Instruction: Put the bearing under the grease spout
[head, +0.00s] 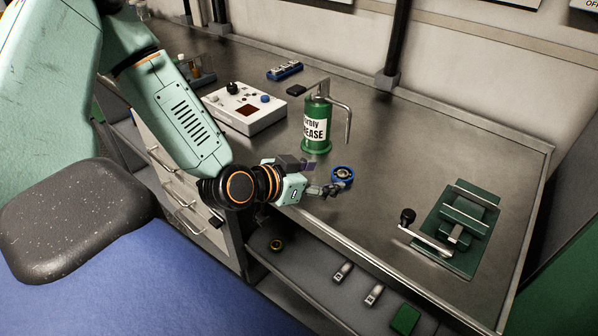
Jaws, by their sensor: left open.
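The bearing (342,174), a blue ring with a dark centre, lies on the metal worktop near its front edge. The green grease dispenser (316,128) stands upright just behind and left of it. Its grey spout (348,122) curves out to the right and points down. In the picture the bearing is just below the spout's end; I cannot tell whether it is directly underneath. My left gripper (332,189) is open at the worktop's front edge, with its fingers close to the near left side of the bearing. I cannot tell whether they touch it. My right gripper is out of view.
A white control box (243,108) stands to the left, with a small black item (295,90) and a blue rack (285,71) behind. A green clamp fixture (458,228) is on the right. The worktop between bearing and fixture is clear. A shelf (310,275) with small parts lies below.

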